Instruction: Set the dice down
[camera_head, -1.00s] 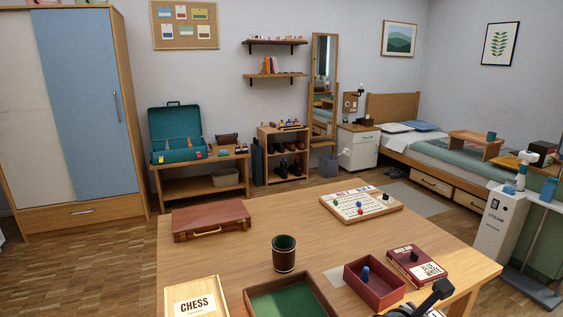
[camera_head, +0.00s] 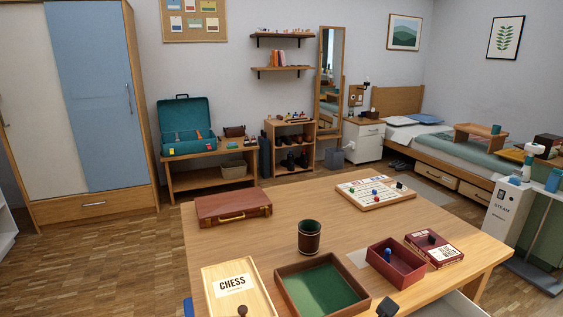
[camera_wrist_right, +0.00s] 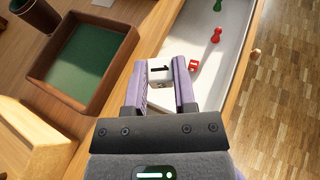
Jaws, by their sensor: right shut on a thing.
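In the right wrist view my right gripper (camera_wrist_right: 160,82) is shut on a white die (camera_wrist_right: 160,72) with a dark mark on its top face. The die sits between the fingertips, above the edge between the table and an open white drawer (camera_wrist_right: 215,82). A red die (camera_wrist_right: 193,65) lies in the drawer just right of the fingers. In the head view only a dark part of my right arm or gripper shows at the bottom edge, and the held die is not visible there. My left gripper is not in view.
A green-lined wooden tray (camera_head: 283,284) stands on the table (camera_head: 220,240), with a dice cup (camera_head: 309,237) behind it. A chess box (camera_head: 212,293), a red open box (camera_head: 417,281) and a game board (camera_head: 352,189) stand around. A red pawn (camera_wrist_right: 215,36) and a green pawn are in the drawer.

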